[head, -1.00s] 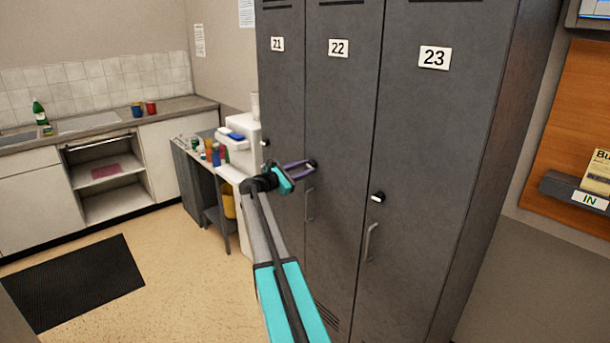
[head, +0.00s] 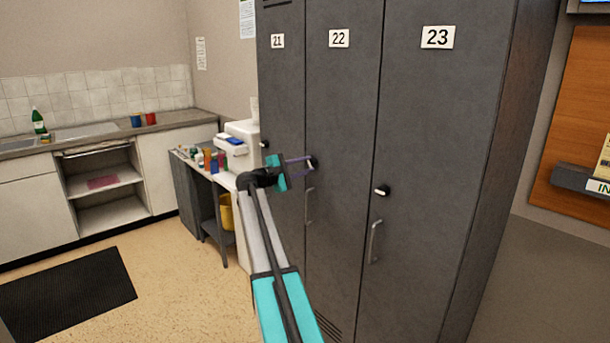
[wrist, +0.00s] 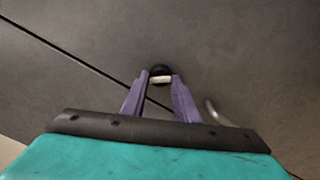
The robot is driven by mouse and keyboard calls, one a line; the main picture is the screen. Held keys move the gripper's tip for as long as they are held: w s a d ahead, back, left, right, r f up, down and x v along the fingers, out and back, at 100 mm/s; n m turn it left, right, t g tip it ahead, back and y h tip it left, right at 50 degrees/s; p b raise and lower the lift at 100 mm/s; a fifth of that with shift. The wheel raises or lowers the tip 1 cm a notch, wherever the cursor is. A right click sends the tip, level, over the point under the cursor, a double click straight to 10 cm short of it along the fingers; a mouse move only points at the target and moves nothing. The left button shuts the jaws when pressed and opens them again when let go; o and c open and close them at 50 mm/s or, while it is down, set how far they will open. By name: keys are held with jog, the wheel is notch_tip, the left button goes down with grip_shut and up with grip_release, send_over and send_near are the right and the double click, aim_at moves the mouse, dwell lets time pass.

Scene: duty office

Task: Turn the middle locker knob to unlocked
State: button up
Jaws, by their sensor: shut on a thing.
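The middle locker (head: 345,100) is dark grey and carries the number 22. Its small black knob (head: 313,164) is on the door's left side, above a handle (head: 309,203). My gripper (head: 308,162) has its purple fingers at this knob. In the wrist view, the fingers (wrist: 161,80) are closed on the knob's two sides, and the black knob (wrist: 160,69) shows between their tips with a pale bar across it. The locker seam runs diagonally in that view. The fingers partly hide the knob, and I cannot tell its lock state.
Locker 21 (head: 279,90) with its knob (head: 264,145) is to the left. Locker 23 (head: 437,110) with its knob (head: 382,191) and handle (head: 374,242) is to the right. A cluttered side table (head: 226,181) stands left of my arm. Open floor (head: 180,270) lies at lower left.

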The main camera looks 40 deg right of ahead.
jog(key=m+b, duration=0.4)
jog(key=b, duration=0.1)
jog(key=shift+f, duration=0.2)
jog(key=m+b, duration=0.3)
jog(key=shift+r, duration=0.2)
jog(key=shift+r+m+b, duration=0.1)
jog(key=shift+m+b, duration=0.2)
jog(key=o, duration=1)
jog(key=shift+o, duration=0.2)
jog(key=shift+a, duration=0.1)
jog(key=a, duration=1.3)
jog(key=shift+w+a, duration=0.25)
jog(key=shift+w, duration=0.2)
